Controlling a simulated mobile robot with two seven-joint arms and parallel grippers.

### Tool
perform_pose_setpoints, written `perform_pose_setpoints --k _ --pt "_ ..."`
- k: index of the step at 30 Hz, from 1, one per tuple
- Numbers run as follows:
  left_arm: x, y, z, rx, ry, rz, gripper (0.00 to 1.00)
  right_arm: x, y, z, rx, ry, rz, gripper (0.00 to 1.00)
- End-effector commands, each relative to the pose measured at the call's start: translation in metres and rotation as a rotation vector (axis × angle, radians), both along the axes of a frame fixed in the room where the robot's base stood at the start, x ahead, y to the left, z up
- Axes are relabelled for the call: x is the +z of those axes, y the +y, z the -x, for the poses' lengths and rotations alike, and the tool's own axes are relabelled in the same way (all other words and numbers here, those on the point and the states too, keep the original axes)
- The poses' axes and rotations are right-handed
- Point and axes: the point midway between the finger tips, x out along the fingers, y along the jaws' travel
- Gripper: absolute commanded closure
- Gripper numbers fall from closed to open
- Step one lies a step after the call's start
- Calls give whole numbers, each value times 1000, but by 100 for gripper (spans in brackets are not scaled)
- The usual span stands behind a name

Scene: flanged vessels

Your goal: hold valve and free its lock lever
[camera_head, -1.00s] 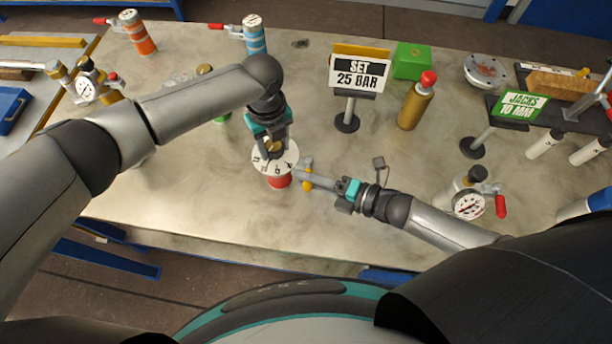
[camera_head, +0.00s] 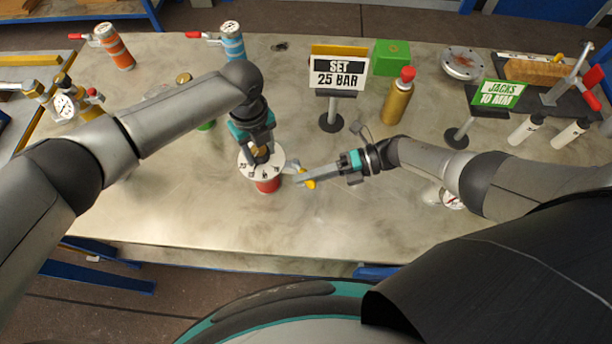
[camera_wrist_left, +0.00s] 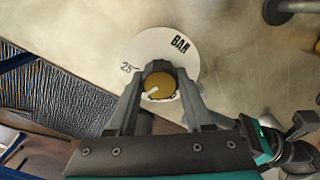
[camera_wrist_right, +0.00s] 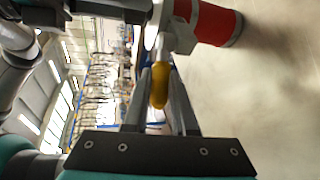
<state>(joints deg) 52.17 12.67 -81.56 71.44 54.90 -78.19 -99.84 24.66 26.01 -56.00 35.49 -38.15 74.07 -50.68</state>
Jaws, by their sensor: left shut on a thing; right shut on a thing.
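The valve has a red body (camera_head: 267,186) under a white dial plate (camera_head: 249,160) with black markings, and stands on the metal table. My left gripper (camera_head: 260,156) is above it, shut on the brass knob (camera_wrist_left: 158,85) at the dial's centre; the left wrist view shows "BAR" and "25" on the dial (camera_wrist_left: 185,60). My right gripper (camera_head: 308,179) is to the valve's right, shut on the yellow lock lever (camera_wrist_right: 160,86). In the right wrist view the lever lies between the fingers, beside the red body (camera_wrist_right: 215,22). The fingers partly hide the lever in the head view.
A "SET 25 BAR" sign (camera_head: 340,70) stands behind, with a brass cylinder (camera_head: 397,100) and a green box (camera_head: 392,57) near it. A "JACKS 10 MM" sign (camera_head: 497,95) is at the right. Orange (camera_head: 116,48) and blue (camera_head: 232,42) vessels stand at the back left. The table's front is clear.

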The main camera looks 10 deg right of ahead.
Motion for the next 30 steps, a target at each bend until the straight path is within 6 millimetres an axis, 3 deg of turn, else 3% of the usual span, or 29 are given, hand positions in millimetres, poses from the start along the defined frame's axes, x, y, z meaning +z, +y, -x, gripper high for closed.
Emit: perform_pose_setpoints --k 24,25,30 --pt "1 -3 0 -1 -2 7 100 -2 -3 3 63 9 6 100" --pt "1 -3 0 -1 -1 7 100 -2 -3 3 63 9 6 72" --pt "1 -2 0 -1 -1 6 100 -1 -3 2 61 6 5 53"
